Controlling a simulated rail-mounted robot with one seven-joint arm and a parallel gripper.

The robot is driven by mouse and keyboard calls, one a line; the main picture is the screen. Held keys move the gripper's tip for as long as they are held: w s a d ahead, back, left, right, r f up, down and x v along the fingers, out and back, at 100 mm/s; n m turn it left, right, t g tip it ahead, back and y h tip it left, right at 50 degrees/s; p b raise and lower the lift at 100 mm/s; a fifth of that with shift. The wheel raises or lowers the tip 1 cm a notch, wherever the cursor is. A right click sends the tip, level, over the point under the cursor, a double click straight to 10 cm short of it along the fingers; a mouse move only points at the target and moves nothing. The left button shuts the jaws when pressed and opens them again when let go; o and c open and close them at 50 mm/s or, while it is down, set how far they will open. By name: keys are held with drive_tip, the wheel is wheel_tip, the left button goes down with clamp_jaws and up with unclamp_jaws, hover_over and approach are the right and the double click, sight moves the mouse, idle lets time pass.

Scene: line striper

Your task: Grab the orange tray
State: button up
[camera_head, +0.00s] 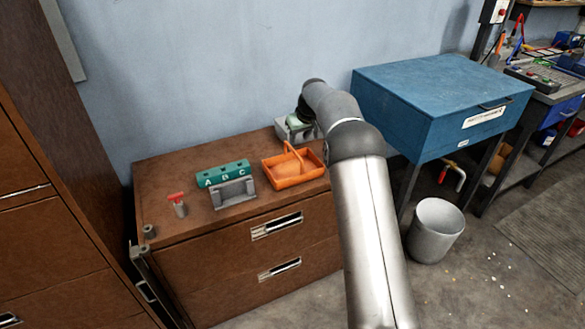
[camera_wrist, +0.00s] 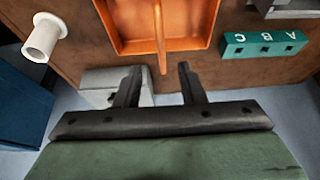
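No grasp shows. In the head view my arm's end is behind the tray, near the wall, and the fingers cannot be made out.
A grey box (camera_wrist: 100,79) and a white cylinder (camera_wrist: 42,38) are close by. A blue cabinet (camera_head: 440,90) stands right.

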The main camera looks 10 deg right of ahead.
sight(293, 150)
drive_tip(key=p+x, duration=0.1)
drive_tip(key=x, duration=0.5)
drive_tip(key=shift+w+f, duration=0.2)
drive_tip(key=shift+f, duration=0.15)
drive_tip(key=p+x, duration=0.1)
drive_tip(key=x, duration=0.3)
drive_tip(key=shift+w+a+f, duration=0.1)
drive_tip(key=shift+w+a, duration=0.1)
drive_tip(key=shift+w, duration=0.05)
drive_tip(key=shift+w+a+f, duration=0.1)
drive_tip(key=shift+w+f, duration=0.1)
drive_tip(key=shift+f, duration=0.2)
drive_tip(key=shift+f, duration=0.3)
drive_tip(key=shift+r, duration=0.1)
clamp_jaws()
